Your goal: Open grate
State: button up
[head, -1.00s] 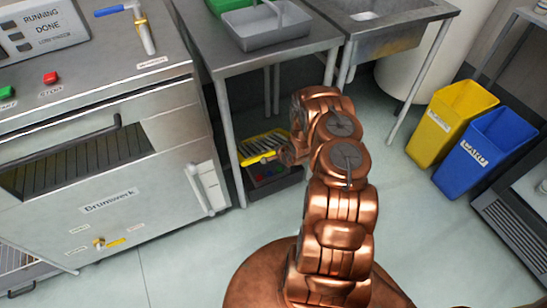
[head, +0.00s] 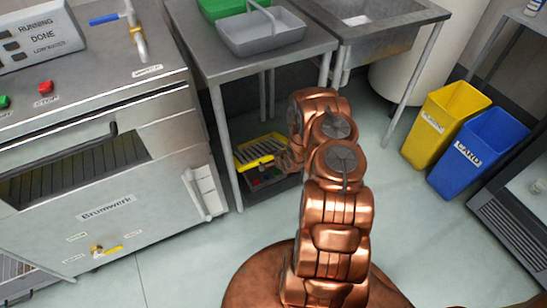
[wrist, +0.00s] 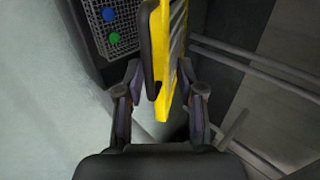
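The grate (head: 258,148) has a yellow frame with grey bars. It sits low under the steel table, tilted above a dark crate (head: 268,180) that holds small coloured objects. My gripper (head: 283,160) is at the grate's right edge, partly hidden by my arm. In the wrist view, the grate's yellow frame (wrist: 175,60) lies between the two dark fingers of my gripper (wrist: 170,75). The fingers appear closed on it. The crate also shows in the wrist view (wrist: 112,40), with blue and green round pieces inside.
The table's front leg (head: 224,150) stands just left of the grate. A grey basket (head: 262,38) is on the table. The Brunswerk machine (head: 110,215) stands at left. Yellow (head: 440,125) and blue (head: 475,155) bins are at right. The floor in front is clear.

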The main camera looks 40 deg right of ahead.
jog(key=p+v, duration=0.2)
jog(key=v, duration=0.4)
jog(key=shift+s+r, duration=0.2)
jog(key=shift+s, duration=0.1)
dwell(0.4)
jog(key=shift+p, duration=0.3)
dwell(0.3)
dwell(0.3)
